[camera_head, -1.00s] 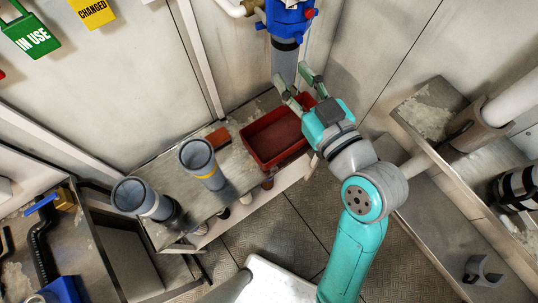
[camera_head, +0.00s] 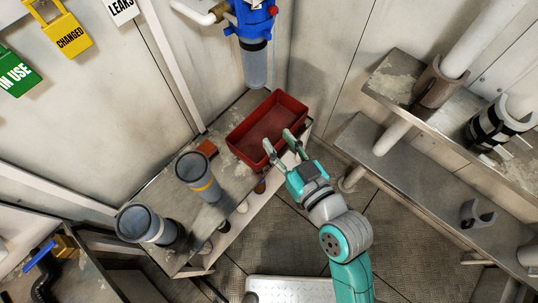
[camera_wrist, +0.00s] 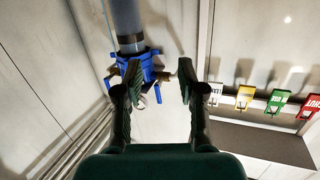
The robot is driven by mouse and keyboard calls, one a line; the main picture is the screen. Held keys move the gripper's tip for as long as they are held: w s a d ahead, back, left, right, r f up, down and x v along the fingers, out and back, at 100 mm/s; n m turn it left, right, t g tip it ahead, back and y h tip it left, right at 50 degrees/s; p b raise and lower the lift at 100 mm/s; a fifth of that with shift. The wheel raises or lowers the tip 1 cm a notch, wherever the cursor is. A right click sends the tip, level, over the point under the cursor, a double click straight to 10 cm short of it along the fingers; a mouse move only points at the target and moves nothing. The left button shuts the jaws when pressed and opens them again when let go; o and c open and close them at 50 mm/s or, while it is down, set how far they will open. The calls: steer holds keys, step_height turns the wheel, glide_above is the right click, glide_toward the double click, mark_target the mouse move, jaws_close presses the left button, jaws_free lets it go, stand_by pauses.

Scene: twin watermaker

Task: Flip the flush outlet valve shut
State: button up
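A blue lever (camera_head: 39,256) on a brass-coloured valve body (camera_head: 66,246) sits on dark pipework at the lower left of the head view. It looks like a valve, but no label shows that it is the flush outlet valve. My gripper (camera_head: 279,141) is open and empty, with its fingers over the front edge of the red bin, far to the right of that lever. In the wrist view my open fingers (camera_wrist: 159,67) frame a blue filter head (camera_wrist: 146,72) in the background, apart from it. The lever is not visible there.
The red bin (camera_head: 232,139) stands on a worn bench with two grey filter cups (camera_head: 196,168) (camera_head: 134,222). A blue-headed filter housing (camera_head: 255,65) hangs above. Hanging tags (camera_head: 68,35) are at upper left. Shelves with pipes (camera_head: 420,170) stand right. Some floor (camera_head: 300,240) is clear.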

steer(key=shift+s+d+f, duration=0.1)
steer(key=shift+s+f, duration=0.45)
steer(key=shift+s, duration=0.1)
steer(key=shift+c, duration=1.4)
steer(key=n+g+y, duration=0.3)
steer(key=n+y, duration=0.2)
steer(key=y, duration=0.1)
glide_toward(240, 3)
steer(key=x, duration=1)
steer(key=shift+w+a, duration=0.2)
jaws_close()
